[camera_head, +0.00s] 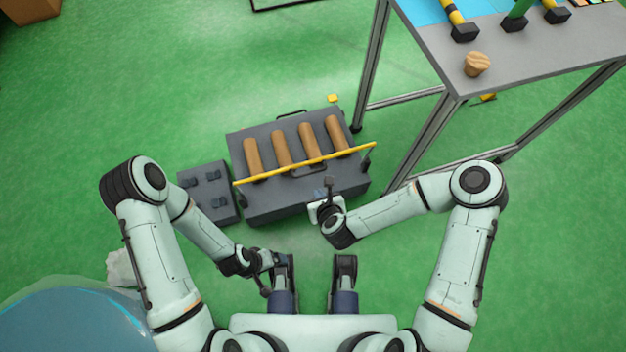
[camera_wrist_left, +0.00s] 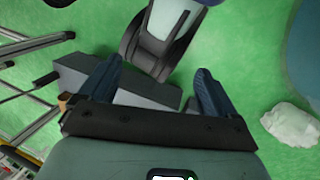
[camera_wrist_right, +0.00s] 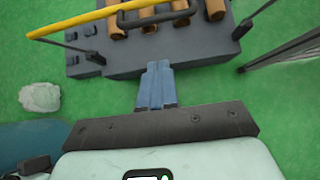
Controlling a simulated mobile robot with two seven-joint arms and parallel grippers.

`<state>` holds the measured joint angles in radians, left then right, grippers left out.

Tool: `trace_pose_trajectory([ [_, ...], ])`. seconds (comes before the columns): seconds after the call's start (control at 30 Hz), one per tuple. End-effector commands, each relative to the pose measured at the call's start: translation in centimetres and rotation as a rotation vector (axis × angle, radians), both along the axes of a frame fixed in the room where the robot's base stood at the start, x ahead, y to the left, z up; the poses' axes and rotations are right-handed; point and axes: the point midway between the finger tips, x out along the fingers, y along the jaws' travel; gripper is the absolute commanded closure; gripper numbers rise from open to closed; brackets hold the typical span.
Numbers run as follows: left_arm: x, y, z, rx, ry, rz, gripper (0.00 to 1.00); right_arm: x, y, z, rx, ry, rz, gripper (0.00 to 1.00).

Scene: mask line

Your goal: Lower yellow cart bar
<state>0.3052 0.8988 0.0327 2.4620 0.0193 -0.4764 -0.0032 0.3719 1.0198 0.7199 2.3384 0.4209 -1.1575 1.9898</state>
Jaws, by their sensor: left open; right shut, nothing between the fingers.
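The yellow bar (camera_head: 305,164) spans the dark grey cart (camera_head: 262,208) from left to right, above several brown rolls. In the right wrist view the yellow bar (camera_wrist_right: 88,18) crosses the top, raised on thin dark arms at its ends. My right gripper (camera_head: 328,184) is at the front edge of the cart, on the near side of the bar and apart from it. Its fingers (camera_wrist_right: 157,82) are shut with nothing between them. My left gripper (camera_head: 270,284) is low near my base, away from the bar. Its fingers (camera_wrist_left: 162,85) are open and empty.
A grey step block (camera_head: 207,192) adjoins the cart's left side. A metal-framed table (camera_head: 520,58) stands at the right, with a wooden piece (camera_head: 476,64) on top. A white crumpled thing (camera_head: 120,267) lies on the green floor at left. Floor beyond the cart is mostly clear.

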Motion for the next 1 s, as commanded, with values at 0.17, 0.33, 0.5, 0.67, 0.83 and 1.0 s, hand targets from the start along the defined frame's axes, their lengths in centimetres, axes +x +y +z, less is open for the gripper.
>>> trace_pose_trajectory([
  [0.17,1.5,0.7,-1.4,0.019,-0.038,0.017,0.09,2.7,0.8,-2.5,-0.001,-0.002,0.000,1.00],
  [0.33,1.9,0.9,-1.6,0.024,-0.050,0.022,0.09,4.8,1.5,-2.2,-0.001,-0.002,0.001,1.00],
  [0.5,2.1,1.0,-1.7,0.026,-0.056,0.024,0.09,5.7,1.8,-2.2,-0.001,0.000,0.003,1.00],
  [0.67,2.1,1.0,-1.7,0.027,-0.057,0.024,0.09,5.8,1.8,-2.2,-0.001,0.000,0.004,1.00],
  [0.83,2.1,1.0,-1.7,0.026,-0.056,0.024,0.09,5.8,1.8,-2.2,-0.001,0.000,0.004,1.00],
  [1.0,1.7,0.8,-1.3,0.023,-0.047,0.020,0.09,6.1,1.9,-1.9,-0.006,0.011,0.004,1.00],
])
